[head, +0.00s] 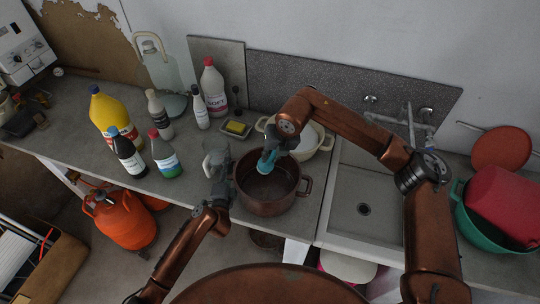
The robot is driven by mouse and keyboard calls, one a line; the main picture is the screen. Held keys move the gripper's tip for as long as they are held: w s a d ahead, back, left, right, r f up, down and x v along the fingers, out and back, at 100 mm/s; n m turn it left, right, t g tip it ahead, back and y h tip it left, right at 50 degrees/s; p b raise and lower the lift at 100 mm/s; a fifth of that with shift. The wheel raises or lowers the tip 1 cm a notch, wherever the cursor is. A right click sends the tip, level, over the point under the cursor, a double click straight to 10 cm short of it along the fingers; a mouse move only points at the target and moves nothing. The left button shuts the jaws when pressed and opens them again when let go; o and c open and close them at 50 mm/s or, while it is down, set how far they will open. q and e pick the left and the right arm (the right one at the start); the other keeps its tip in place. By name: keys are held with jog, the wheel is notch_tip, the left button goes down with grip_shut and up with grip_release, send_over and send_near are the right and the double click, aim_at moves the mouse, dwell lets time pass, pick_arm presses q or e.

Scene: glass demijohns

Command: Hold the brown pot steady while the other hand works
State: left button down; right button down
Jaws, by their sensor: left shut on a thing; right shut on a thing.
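The brown pot (268,207) stands upright on the grey counter, just left of the sink. Its right handle is in plain view. My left gripper (229,184) is shut at the pot's left side, where the other handle is hidden. My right gripper (267,155) reaches over the pot from behind and is shut on a teal tool (265,163), perhaps a scrubber. The tool is at the pot's opening, near its back left. Whether it touches the inner wall or floor cannot be told.
A pale basin (309,149) sits close behind the pot, and a clear jug (214,153) stands to its left. A yellow sponge (236,127) lies behind. The sink (365,208) is to the right. Several bottles, including a yellow one (107,110), crowd the left counter.

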notch_tip(320, 180, down, 12)
jog(key=shift+f, duration=0.2)
dwell(0.6)
jog(key=shift+f, duration=0.35)
dwell(0.5)
jog(key=shift+s+f, duration=0.9)
jog(key=shift+s, duration=1.1)
jog(key=w, duration=0.6)
jog(key=shift+d, duration=0.2)
dwell(0.9)
jog(key=shift+s+a, duration=0.15)
jog(key=shift+s, duration=0.8)
jog(key=shift+s+a, duration=0.15)
jog(key=shift+s, duration=0.8)
